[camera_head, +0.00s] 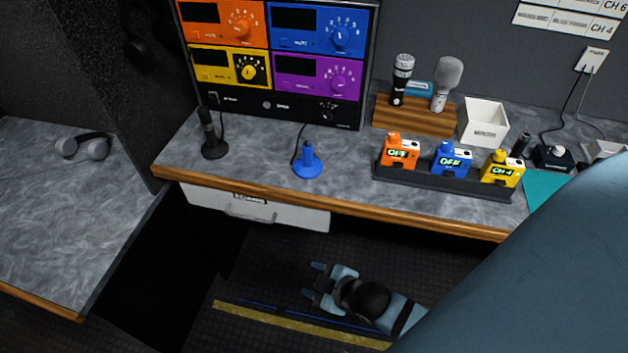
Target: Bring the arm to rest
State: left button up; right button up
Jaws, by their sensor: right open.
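My right gripper (314,280) shows at the bottom middle, low over the dark floor in front of the desk. Its two light blue fingers point left and stand apart, with nothing between them. Its dark wrist and blue-grey forearm run off to the lower right. A large blue-grey part of my own arm fills the lower right corner and hides the desk's right end. My left gripper is not in view.
The grey desk (260,150) has a wooden front edge and a white drawer (262,206). On it stand a blue microphone (307,162), a black microphone (213,140), and a black rack (440,183) with orange, blue and yellow packs. Headphones (84,146) lie left.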

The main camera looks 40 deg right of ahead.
jog(key=s+m, duration=0.1)
jog(key=m, duration=0.1)
jog(key=a+f+m, duration=0.1)
jog(key=m, duration=0.1)
jog(key=s+a+m, duration=0.1)
jog(key=shift+s+a+f+m, duration=0.25)
jog(key=shift+s+f+m, duration=0.1)
jog(key=shift+m, duration=0.05)
jog(key=shift+r, duration=0.1)
